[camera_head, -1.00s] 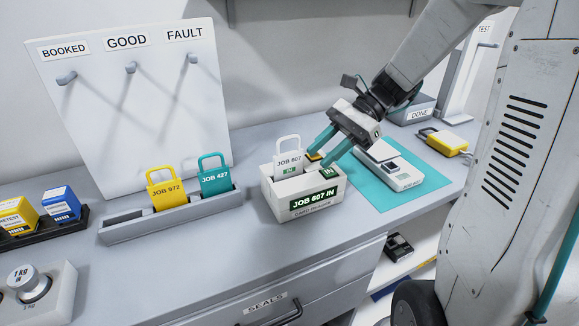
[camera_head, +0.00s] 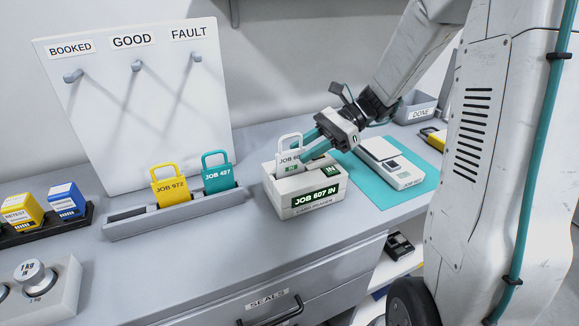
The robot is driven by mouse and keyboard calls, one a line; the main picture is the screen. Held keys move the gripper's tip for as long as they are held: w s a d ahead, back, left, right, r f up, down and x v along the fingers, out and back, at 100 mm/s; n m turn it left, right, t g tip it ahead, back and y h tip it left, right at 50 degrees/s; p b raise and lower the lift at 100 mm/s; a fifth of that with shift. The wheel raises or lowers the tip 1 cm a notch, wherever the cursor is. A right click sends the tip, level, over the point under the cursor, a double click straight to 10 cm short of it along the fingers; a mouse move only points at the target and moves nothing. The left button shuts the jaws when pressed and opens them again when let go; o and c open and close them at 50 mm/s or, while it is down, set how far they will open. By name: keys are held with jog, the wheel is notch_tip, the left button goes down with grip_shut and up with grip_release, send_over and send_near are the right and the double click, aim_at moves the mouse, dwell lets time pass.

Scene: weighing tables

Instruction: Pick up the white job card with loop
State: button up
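The box's display reads "JOB 607 IN". My gripper (camera_head: 304,152) reaches in from the right, with its teal fingers at the card's right side. One finger covers part of the card's printed text. The fingertips overlap the card in this view. I cannot tell whether they are closed on it or only beside it.
A grey rack (camera_head: 172,215) holds a yellow card (camera_head: 171,188) and a teal card (camera_head: 218,176). Behind stands a white board (camera_head: 140,110) with pegs under BOOKED, GOOD and FAULT. A white scale (camera_head: 390,162) lies on a teal mat (camera_head: 372,187) at the right.

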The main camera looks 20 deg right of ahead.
aim_at(299, 149)
jog(key=x, duration=0.4)
jog(key=shift+w+a+r, duration=0.15)
jog(key=shift+a, duration=0.1)
grip_shut()
jog(key=shift+r, duration=0.1)
jog(key=r, duration=0.7)
jog(key=shift+d, duration=0.25)
jog(key=d, duration=1.7)
jog(key=shift+d, duration=0.3)
